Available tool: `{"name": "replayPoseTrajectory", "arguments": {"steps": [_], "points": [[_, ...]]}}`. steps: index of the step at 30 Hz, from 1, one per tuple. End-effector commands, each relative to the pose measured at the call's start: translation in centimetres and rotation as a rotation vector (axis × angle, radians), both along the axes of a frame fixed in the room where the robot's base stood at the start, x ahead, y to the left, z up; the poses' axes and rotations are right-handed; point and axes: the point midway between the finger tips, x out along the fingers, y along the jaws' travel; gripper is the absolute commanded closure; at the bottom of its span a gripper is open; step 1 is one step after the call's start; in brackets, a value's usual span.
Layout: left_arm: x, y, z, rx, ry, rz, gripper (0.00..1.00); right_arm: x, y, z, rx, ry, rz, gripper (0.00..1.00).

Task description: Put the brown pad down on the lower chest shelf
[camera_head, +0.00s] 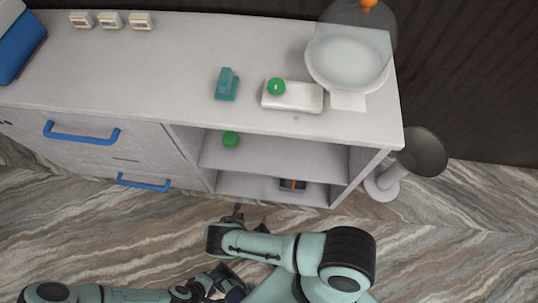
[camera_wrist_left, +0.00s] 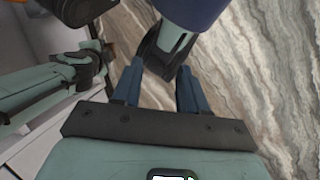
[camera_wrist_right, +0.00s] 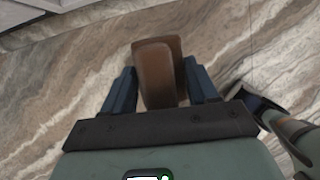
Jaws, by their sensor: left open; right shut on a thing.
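The brown pad (camera_wrist_right: 158,75) is between the fingers of my right gripper (camera_wrist_right: 160,85), which is shut on it, in the right wrist view. Striped floor shows beyond the pad. I cannot make the pad out in the head view. The lower chest shelf (camera_head: 250,185) is the bottom level of the open bay in the white chest, below an upper shelf (camera_head: 270,160). My left gripper (camera_head: 218,282) is low in the head view, partly among my arm links. Its fingers are apart and empty in the left wrist view (camera_wrist_left: 160,88).
A dark box with an orange stripe (camera_head: 292,184) is on the lower shelf, toward the right. A green round thing (camera_head: 231,140) is on the upper shelf. Blue-handled drawers (camera_head: 85,140) are left of the bay. A grey-mouthed bin (camera_head: 420,152) stands right of the chest.

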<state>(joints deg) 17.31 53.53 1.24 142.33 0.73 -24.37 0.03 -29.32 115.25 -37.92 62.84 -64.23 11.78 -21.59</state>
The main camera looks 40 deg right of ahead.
Motion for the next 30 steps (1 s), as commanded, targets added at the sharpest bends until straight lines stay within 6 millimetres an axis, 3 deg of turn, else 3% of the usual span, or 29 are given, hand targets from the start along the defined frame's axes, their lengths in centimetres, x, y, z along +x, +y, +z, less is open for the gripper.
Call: {"name": "replayPoseTrajectory", "arguments": {"steps": [5,15,21,30], "points": [[-0.1,0.0,-0.1,-0.001,0.003,-0.001,0.57,-0.1,-0.6,-0.4,0.001,-0.002,0.041,0.76],[1.1,0.2,-2.4,0.009,-0.034,0.01,0.57,5.4,-7.2,-0.8,0.003,-0.005,0.031,0.76],[5.2,2.1,-5.8,0.062,-0.143,0.055,0.57,8.8,-11.2,-0.9,0.005,-0.005,0.028,0.76],[10.6,4.8,-9.5,0.132,-0.286,0.112,0.57,12.5,-15.3,-0.8,0.005,-0.005,0.033,0.76]]}}
